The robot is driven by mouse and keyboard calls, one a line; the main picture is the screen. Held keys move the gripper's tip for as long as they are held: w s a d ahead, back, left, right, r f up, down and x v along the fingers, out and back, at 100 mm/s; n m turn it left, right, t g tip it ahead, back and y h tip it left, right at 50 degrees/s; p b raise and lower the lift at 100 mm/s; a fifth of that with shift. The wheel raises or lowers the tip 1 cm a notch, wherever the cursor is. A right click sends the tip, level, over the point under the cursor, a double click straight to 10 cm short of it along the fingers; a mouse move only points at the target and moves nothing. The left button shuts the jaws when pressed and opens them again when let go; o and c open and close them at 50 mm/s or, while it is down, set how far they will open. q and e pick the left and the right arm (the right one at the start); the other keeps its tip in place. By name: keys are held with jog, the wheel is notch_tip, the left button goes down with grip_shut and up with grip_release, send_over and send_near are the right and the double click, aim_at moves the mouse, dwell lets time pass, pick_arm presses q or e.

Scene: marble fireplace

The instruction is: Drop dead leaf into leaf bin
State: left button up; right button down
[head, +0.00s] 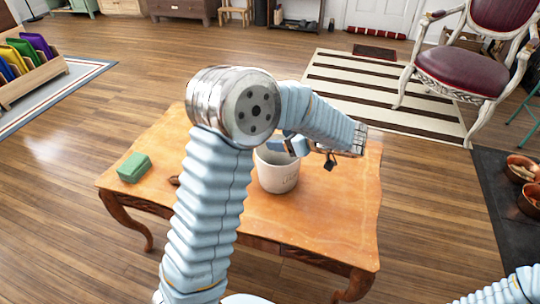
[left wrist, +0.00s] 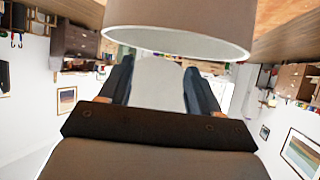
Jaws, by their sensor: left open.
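A whitish bin (head: 278,176) with faint lettering stands upright on the wooden table (head: 330,215). My left gripper (head: 288,146) is at the bin's mouth, partly covered by my own arm. In the left wrist view the gripper (left wrist: 160,82) is open, its two dark blue fingers apart, and I see no leaf between them. The bin's wall and pale rim (left wrist: 180,42) fill the top of that view, close to the fingertips. A small dark brown thing (head: 174,180), possibly the dead leaf, lies on the table, partly hidden by my arm. The bin's contents are hidden.
A green block (head: 134,167) lies at the table's left side. The table's right front is clear. A chair (head: 470,70), a striped rug (head: 365,85) and a rack of coloured items (head: 28,62) stand farther off. Copper pots (head: 525,180) are at the right.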

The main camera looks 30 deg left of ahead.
pick_arm(q)
jog(key=b+v, duration=0.1)
jog(key=v, duration=1.1)
jog(key=shift+d, duration=0.35)
jog(key=shift+r, duration=0.1)
